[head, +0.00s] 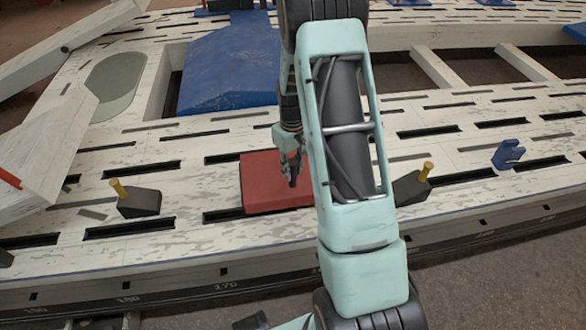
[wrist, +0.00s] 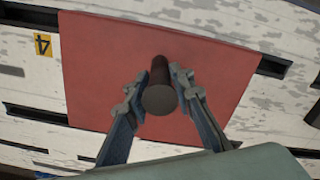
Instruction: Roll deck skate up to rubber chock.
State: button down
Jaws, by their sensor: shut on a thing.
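The deck skate (head: 262,190) is a flat red board lying on the slotted white bench, left of my arm in the head view. It also fills the middle of the wrist view (wrist: 95,60). A dark round peg (wrist: 160,92) stands up from it. My gripper (head: 292,180) is shut on this peg, with one finger on either side of it in the wrist view. Two dark wedge chocks with yellow pins stand apart from the skate: one to the left (head: 139,203), one to the right (head: 408,188). I cannot tell which is the rubber chock. My arm hides the skate's right part.
Long slots run across the bench top. A blue curved panel (head: 230,70) lies behind the skate, and a blue hooked piece (head: 508,154) stands at the right. A white beam (head: 45,150) juts in at the left. The bench between the left wedge and skate is clear.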

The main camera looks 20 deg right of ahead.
jog(key=w+a+p, duration=0.1)
jog(key=w+a, duration=0.2)
jog(key=a, duration=1.1)
jog(key=w+a, duration=0.3)
jog(key=a, duration=1.2)
jog(key=shift+a+r+p, duration=0.2)
jog(key=shift+a+p, duration=0.1)
jog(key=shift+p, duration=0.1)
jog(key=c, duration=1.8)
grip_release()
jog(key=shift+a+f, duration=0.1)
jog(key=shift+a, duration=0.05)
jog(key=shift+o, duration=0.2)
notch_tip(320, 180, up, 12)
jog(key=shift+d, duration=0.35)
